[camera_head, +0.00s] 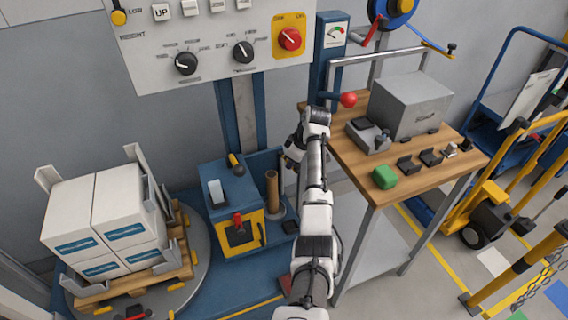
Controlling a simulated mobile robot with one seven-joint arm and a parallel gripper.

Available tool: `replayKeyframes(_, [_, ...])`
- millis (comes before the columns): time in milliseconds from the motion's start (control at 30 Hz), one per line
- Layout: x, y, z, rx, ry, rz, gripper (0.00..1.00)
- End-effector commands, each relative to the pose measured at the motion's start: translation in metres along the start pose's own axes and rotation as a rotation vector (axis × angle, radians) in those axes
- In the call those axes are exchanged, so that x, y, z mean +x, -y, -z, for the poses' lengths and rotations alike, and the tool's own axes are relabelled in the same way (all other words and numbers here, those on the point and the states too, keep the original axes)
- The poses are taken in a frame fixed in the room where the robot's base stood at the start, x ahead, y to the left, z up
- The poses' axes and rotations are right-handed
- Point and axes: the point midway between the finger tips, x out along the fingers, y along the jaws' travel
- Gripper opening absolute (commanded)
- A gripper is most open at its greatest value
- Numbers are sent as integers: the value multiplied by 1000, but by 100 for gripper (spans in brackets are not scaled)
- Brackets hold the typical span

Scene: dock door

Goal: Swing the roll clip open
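A brown upright roll (272,188) stands on a small round base beside the blue and yellow machine box (232,190). A black lever with a yellow end (236,163) sits at the box's top back edge, and a red-topped handle (238,222) is on its front. I cannot tell which part is the roll clip. My arm reaches up the middle of the view. My gripper (289,160) is at its far end, dark and small, just right of and above the roll's top and apart from it in the picture. Its fingers are too small to read.
A control panel (215,40) hangs above. Stacked white cartons (105,215) on a pallet stand left.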

Motion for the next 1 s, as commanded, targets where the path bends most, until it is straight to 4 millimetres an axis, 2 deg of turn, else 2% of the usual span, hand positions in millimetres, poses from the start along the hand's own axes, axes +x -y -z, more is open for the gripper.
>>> replayKeyframes(400, [-4,-18,-14,3,2,1,0])
replayKeyframes(1000, [-4,-21,-18,6,4,3,0])
